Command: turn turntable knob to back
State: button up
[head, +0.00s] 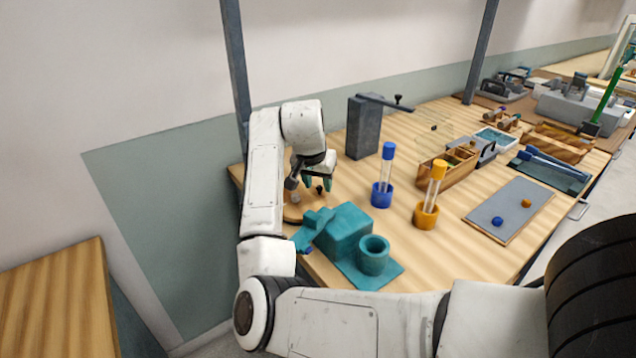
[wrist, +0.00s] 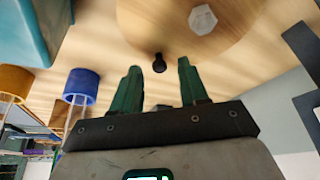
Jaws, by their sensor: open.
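The turntable (head: 298,213) is a round wooden disc at the left end of the bench in the head view. In the wrist view the disc (wrist: 150,20) fills the top, with a pale hexagonal piece (wrist: 203,19) on it. The small black knob (head: 319,189) stands at the disc's edge. In the wrist view the knob (wrist: 159,62) shows between my two green fingertips, apart from both. My gripper (head: 318,185) is open and points down over the knob. In the wrist view my gripper (wrist: 160,68) has nothing clasped.
A teal block with a cup (head: 346,236) stands close in front of the turntable. A dark grey post (head: 362,128) with an arm rises behind. Blue (head: 382,194) and orange (head: 425,215) tube holders stand to the right. A grey wall lies behind.

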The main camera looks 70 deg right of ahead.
jog(key=shift+d+f, duration=0.1)
jog(key=shift+f, duration=0.15)
jog(key=shift+c, duration=0.4)
grip_shut()
